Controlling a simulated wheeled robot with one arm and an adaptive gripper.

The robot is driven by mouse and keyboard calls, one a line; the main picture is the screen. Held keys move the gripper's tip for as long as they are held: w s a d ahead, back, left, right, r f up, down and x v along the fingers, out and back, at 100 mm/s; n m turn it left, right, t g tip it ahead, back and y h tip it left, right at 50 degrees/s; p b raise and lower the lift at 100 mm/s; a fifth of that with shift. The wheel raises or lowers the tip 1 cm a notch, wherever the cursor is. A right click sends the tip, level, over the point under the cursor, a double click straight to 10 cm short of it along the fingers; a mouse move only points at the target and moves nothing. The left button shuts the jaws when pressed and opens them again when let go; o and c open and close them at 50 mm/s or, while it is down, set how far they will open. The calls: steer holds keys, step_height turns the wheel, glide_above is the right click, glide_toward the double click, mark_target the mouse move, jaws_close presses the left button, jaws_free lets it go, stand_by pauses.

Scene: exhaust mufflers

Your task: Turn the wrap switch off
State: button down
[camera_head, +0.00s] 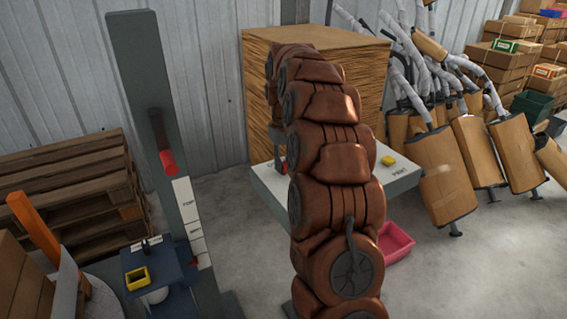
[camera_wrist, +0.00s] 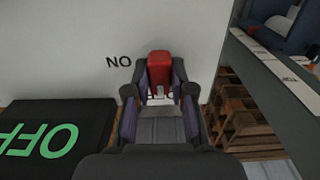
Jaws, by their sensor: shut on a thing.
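The switch has a small red handle (camera_wrist: 159,64) on a white surface. In the wrist view black letters reading "NO" stand left of it, which is "ON" upside down. A black panel (camera_wrist: 84,120) with green "OFF", also upside down, lies at the lower left. My gripper (camera_wrist: 160,92) has its fingers on either side of the red handle and is shut on it. In the head view the red handle (camera_head: 281,164) shows small on the grey-white table (camera_head: 375,191), left of my arm. My arm hides much of the table and my gripper there.
A yellow button (camera_head: 388,160) sits near the "PRINT" label on the table. A grey post (camera_head: 150,80) with a red lever (camera_head: 168,162) stands left. A pink bin (camera_head: 396,243) is on the floor. Pallets (camera_head: 70,180) stand left, mufflers (camera_head: 447,175) right.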

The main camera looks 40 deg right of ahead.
mark_target(283, 162)
steer(key=shift+r, duration=0.1)
stand_by(0.3)
steer(key=c, duration=1)
jaws_free()
steer(key=shift+w+r, duration=0.1)
steer(key=shift+r, duration=3.55)
steer(key=shift+a, duration=0.1)
